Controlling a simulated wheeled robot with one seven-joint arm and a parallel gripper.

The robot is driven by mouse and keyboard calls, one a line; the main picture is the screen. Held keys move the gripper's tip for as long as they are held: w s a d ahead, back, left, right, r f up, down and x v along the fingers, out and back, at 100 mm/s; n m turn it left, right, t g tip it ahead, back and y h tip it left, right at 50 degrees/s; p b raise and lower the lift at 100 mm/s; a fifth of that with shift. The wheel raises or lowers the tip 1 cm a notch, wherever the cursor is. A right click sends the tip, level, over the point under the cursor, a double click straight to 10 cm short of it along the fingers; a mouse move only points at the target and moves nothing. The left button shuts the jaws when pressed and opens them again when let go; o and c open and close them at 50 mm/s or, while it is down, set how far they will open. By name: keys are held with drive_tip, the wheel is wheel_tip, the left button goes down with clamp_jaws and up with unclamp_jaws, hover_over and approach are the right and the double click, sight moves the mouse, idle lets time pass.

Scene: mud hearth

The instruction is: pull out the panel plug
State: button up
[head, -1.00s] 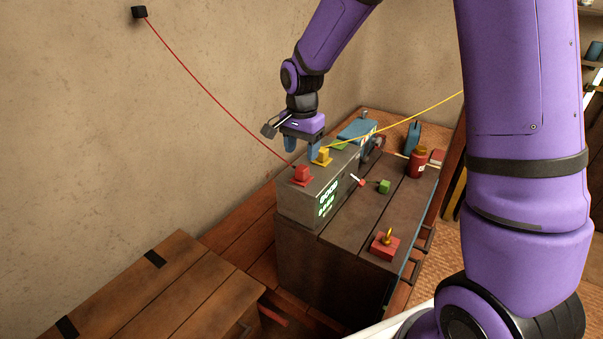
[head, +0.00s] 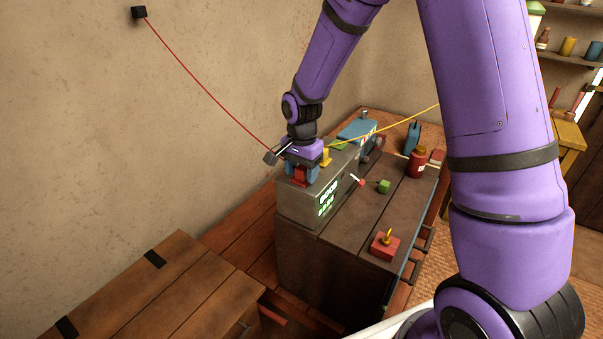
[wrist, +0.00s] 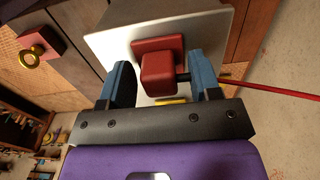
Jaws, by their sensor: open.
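The red panel plug (head: 299,176) sits on top of the grey panel box (head: 300,205), near its left end. It also shows in the wrist view (wrist: 158,72), on a red square base, with a red cable (wrist: 270,90) leaving its right side. My gripper (head: 301,171) is low over the plug, pointing down. In the wrist view its two blue fingers (wrist: 160,82) are open, one on each side of the plug, with a gap visible on the left. The right finger is close to the dark cable end.
A yellow plug (head: 325,157) with a yellow cable stands just behind on the same box. A green block (head: 384,186), a red block with a gold ring (head: 385,245) and a red jar (head: 417,162) stand on the cabinet (head: 345,225). A wooden chest (head: 165,290) is at front left.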

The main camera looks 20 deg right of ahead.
sight(302, 167)
idle(0.9)
clamp_jaws()
drive_tip(key=shift+r, duration=3)
